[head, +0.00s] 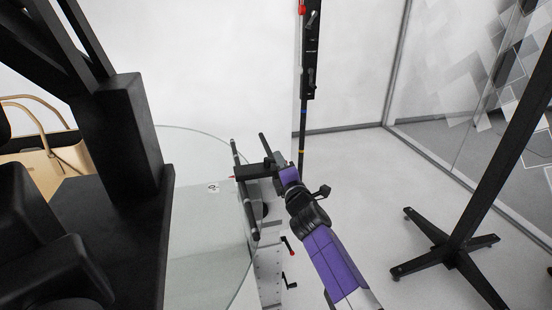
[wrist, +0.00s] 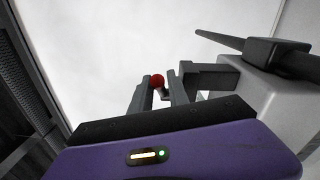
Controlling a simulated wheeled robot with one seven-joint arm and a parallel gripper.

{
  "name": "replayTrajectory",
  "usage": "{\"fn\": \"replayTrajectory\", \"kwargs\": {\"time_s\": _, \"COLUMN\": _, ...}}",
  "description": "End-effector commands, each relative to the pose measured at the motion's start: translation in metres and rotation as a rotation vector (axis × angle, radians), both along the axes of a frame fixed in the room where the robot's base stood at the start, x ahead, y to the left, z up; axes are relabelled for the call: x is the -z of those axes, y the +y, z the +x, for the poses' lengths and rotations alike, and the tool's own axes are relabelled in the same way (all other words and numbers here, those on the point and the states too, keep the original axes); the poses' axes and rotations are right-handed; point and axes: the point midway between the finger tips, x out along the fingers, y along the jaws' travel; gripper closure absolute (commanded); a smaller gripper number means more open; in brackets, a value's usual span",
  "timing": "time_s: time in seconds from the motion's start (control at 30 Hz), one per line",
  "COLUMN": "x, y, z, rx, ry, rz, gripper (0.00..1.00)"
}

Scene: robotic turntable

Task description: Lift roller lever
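The roller lever shows as a red ball knob (wrist: 157,80) between the fingertips of my gripper (wrist: 160,88) in the wrist view. The fingers stand apart, and the knob looks closer to the left finger. I cannot tell whether they touch it or how far beyond the tips it lies. In the head view my gripper (head: 238,174) reaches left at the turntable's right edge, with a small red spot at its tips. The lever's stem is mostly hidden.
A round glass turntable (head: 205,255) lies left of my gripper. Dark roller bars (head: 245,200) on a grey mount stand close around my gripper. A black stand (head: 458,250) is at the right. Open floor lies between.

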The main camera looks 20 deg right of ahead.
Motion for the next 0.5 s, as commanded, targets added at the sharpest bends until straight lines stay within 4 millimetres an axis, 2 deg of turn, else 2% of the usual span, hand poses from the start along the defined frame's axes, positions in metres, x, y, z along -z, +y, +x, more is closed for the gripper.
{"fn": "replayTrajectory", "kwargs": {"time_s": 0.2, "x": 0.0000, "y": -0.0004, "z": 0.0001, "rx": 0.000, "ry": 0.000, "rz": 0.000, "gripper": 0.81}}
{"fn": "replayTrajectory", "kwargs": {"time_s": 0.3, "x": 0.0001, "y": -0.0003, "z": 0.0001, "rx": 0.000, "ry": 0.000, "rz": 0.000, "gripper": 1.00}}
{"fn": "replayTrajectory", "kwargs": {"time_s": 0.5, "x": -0.0002, "y": -0.0003, "z": 0.0002, "rx": 0.000, "ry": 0.001, "rz": 0.000, "gripper": 1.00}}
